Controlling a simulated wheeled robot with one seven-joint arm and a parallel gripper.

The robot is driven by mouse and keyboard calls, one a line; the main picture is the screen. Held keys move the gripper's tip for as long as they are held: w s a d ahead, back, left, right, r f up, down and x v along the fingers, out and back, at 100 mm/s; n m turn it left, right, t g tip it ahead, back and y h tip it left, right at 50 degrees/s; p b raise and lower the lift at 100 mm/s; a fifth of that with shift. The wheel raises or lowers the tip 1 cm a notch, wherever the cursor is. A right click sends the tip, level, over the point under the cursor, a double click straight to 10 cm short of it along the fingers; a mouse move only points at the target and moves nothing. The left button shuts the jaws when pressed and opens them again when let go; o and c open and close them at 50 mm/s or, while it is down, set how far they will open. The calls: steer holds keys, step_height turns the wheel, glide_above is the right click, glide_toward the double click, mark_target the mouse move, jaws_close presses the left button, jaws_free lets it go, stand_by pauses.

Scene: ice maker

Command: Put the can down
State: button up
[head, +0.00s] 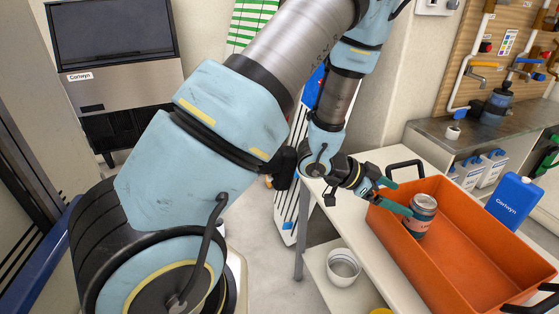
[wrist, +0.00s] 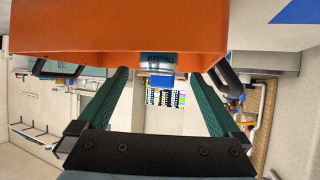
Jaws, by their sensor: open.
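A dark can with a reddish band (head: 419,217) stands upright inside the orange bin (head: 392,245), near its left wall. Its upper end also shows in the wrist view (wrist: 157,62), past the bin's rim; the rest is hidden by the orange wall (wrist: 80,38). My gripper (head: 404,199) is at the left side of the bin, at about rim height, its green fingers pointing at the can. In the wrist view the fingers (wrist: 163,76) are spread wide, with the can's end between and beyond them. I cannot tell if a finger touches the can.
The bin stands on a white table (head: 345,205) and has black handles, one (head: 404,165) close behind my gripper. A blue Corwyn container (head: 514,200) stands right of the bin. A white bucket (head: 343,267) is on the lower shelf. The bin floor right of the can is clear.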

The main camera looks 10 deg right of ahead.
steer(key=w+a+r+n+t+y, duration=0.2)
steer(key=w+a+n+t+y, duration=0.15)
steer(key=w+a, duration=0.5)
steer(key=w+a+r+n+t+y, duration=0.3)
steer(key=w+a+n+t, duration=0.15)
steer(key=w+a, duration=0.45)
steer(key=s+a+r+n+g+y, duration=0.25)
steer(key=a+n+y, duration=0.2)
steer(key=a, duration=0.85)
steer(key=s+a+r+n+g+y, duration=0.1)
steer(key=s+a+r+n+g, duration=0.1)
steer(key=s+a+n, duration=0.3)
steer(key=s+a+r, duration=0.1)
steer(key=s+a, duration=0.2)
steer(key=s, duration=0.2)
steer(key=shift+g, duration=0.35)
steer(key=shift+n, duration=0.25)
